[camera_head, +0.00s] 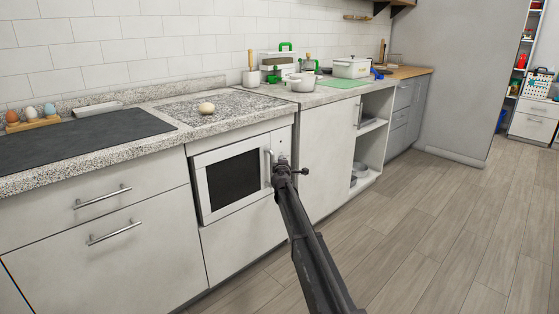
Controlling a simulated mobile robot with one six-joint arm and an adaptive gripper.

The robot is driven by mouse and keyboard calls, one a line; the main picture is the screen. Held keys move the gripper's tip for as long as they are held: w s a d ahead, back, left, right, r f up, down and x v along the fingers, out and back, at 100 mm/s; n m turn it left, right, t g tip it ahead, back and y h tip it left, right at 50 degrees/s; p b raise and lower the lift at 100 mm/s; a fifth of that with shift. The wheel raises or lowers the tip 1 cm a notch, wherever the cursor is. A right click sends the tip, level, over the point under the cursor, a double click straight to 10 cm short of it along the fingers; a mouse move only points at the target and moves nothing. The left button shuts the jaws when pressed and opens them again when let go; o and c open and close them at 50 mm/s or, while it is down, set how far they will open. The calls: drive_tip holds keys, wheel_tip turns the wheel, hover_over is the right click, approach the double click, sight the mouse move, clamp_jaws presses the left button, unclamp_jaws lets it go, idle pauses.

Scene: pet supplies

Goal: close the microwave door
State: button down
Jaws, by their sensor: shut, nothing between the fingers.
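The microwave (219,192) is built into the cabinet below the stone counter. It has a white frame and a dark window (233,175). Its door looks flush with the front, or nearly so; a small gap cannot be ruled out. A vertical handle (268,165) is on the right side of the door. My gripper (284,165) is at the right side of the microwave, close to the handle and control strip. It is shut and holds nothing. I cannot tell whether it touches the microwave. The gripper and arm hide the lower right of the front.
The counter above holds a bread roll or egg-like item (206,108), pots and a white box (351,67). A dark cooktop (80,137) is at the left. Drawers with bar handles (103,197) are left of the microwave. The wooden floor (440,220) is clear at the right.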

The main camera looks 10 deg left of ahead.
drive_tip(key=s+d, duration=0.5)
drive_tip(key=d, duration=0.3)
drive_tip(key=shift+d, duration=0.4)
drive_tip(key=s+d+f+m+g+h, duration=0.2)
drive_tip(key=s+d+f+m+g, duration=0.15)
drive_tip(key=s+d, duration=0.4)
drive_tip(key=s+d+f+m+g+h+p, duration=0.1)
drive_tip(key=s+d+f+m+g+h, duration=0.15)
drive_tip(key=s+d+m, duration=0.45)
drive_tip(key=s+d+f+m+g+h, duration=0.25)
drive_tip(key=s+d, duration=0.35)
drive_tip(key=s, duration=0.3)
drive_tip(key=s+a+f+m+g+y+p, duration=0.1)
drive_tip(key=s+f+m+g+y, duration=0.3)
drive_tip(key=s, duration=1.1)
drive_tip(key=s+a+f+m+g+y, duration=0.1)
drive_tip(key=s+f+g+y, duration=0.4)
drive_tip(key=s, duration=1)
wheel_tip(320, 180, up, 39)
drive_tip(key=w+h+p, duration=0.1)
drive_tip(key=h+p, duration=0.1)
drive_tip(key=p, duration=3.6)
drive_tip(key=shift+a, duration=0.2)
